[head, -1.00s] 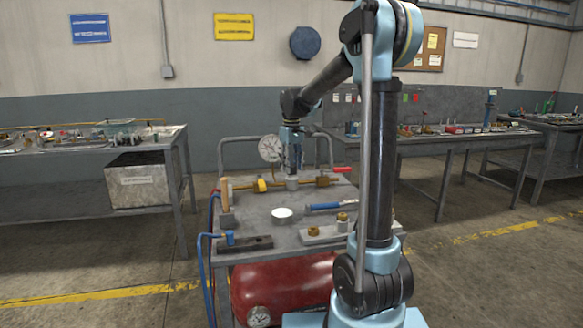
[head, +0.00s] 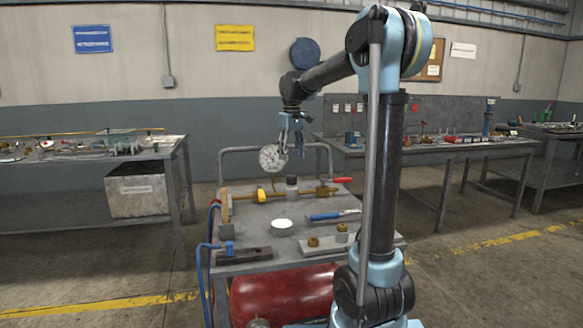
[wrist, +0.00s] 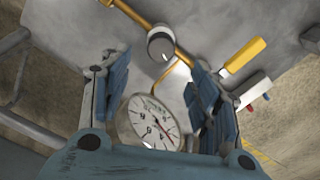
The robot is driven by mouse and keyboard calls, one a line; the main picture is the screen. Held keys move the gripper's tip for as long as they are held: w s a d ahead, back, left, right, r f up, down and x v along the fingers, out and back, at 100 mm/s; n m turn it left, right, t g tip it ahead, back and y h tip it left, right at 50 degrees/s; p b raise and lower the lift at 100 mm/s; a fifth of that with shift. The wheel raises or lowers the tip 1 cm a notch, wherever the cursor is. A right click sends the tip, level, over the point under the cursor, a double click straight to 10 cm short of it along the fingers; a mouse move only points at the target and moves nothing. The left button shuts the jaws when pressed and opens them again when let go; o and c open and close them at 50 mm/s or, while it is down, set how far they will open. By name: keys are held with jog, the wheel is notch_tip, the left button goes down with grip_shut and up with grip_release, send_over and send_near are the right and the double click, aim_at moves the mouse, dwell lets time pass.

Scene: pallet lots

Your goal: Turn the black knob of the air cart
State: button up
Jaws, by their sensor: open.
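The air cart (head: 262,262) stands in front of me. Its black knob (head: 292,183) sits upright on the brass pipe (head: 312,192) towards the back of the cart top.
A yellow handle (head: 260,196) and a red handle (head: 342,180) are on the pipework. A wooden-handled tool (head: 225,208), a round white-topped piece (head: 282,226) and a blue-red tool (head: 325,216) lie on the cart. A rail (head: 245,149) runs behind. Workbenches stand at both sides.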

jog(key=shift+r, duration=1.45)
jog(key=shift+r, duration=0.1)
notch_tip(320, 180, up, 5)
send_over(292, 180)
jog(key=w, duration=0.2)
notch_tip(292, 180, down, 17)
jog(key=shift+w+f, duration=0.1)
jog(key=shift+w, duration=0.05)
jog(key=shift+c, duration=0.5)
jog(key=c, duration=1)
